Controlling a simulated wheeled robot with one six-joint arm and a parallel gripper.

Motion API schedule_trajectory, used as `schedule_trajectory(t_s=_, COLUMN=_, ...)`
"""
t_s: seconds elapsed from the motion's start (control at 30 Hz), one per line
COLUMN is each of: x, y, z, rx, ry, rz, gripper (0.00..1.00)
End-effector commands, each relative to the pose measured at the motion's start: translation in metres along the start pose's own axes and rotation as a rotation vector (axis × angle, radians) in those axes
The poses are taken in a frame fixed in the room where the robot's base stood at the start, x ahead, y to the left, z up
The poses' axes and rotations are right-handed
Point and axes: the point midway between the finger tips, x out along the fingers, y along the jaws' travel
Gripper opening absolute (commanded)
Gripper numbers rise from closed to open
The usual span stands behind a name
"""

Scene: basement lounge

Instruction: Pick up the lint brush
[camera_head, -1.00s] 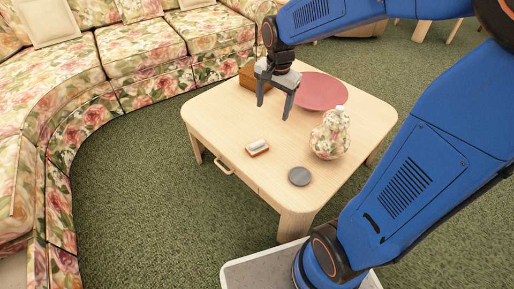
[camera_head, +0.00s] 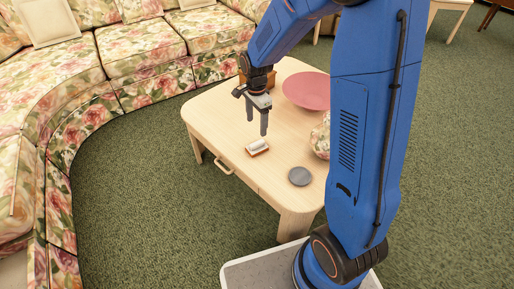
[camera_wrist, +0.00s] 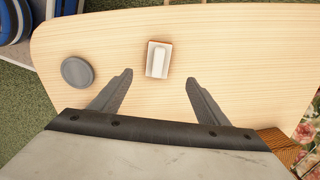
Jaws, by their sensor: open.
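The small object that looks like the lint brush (camera_head: 258,146), white on a reddish-brown base, lies on the light wooden table (camera_head: 222,128) near its front-left edge. My gripper (camera_head: 257,127) is open and empty, pointing down above the table just behind the brush. In the wrist view the brush (camera_wrist: 158,60) lies ahead of the fingertips, roughly centred between the two fingers (camera_wrist: 159,78). The fingers are apart from it.
A grey disc (camera_head: 300,176) lies right of the brush. A red plate (camera_head: 307,90), a wooden box (camera_head: 268,79) and a floral vase (camera_head: 320,139), partly hidden by my arm, also stand on the table. A floral sofa (camera_head: 140,50) curves around the left and back.

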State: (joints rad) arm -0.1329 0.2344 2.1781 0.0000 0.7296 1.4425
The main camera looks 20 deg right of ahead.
Motion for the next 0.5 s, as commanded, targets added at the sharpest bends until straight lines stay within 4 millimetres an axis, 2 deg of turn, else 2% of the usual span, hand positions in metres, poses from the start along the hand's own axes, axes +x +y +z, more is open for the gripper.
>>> schedule_trajectory(t_s=0.1, x=0.023, y=0.001, z=0.0, rx=0.0, ry=0.0, rz=0.004, gripper=0.69)
schedule_trajectory(t_s=0.3, x=0.055, y=0.001, z=0.0, rx=-0.001, ry=0.0, rz=0.002, gripper=0.69)
schedule_trajectory(t_s=0.5, x=0.069, y=0.001, z=0.0, rx=-0.001, ry=0.0, rz=0.0, gripper=0.69)
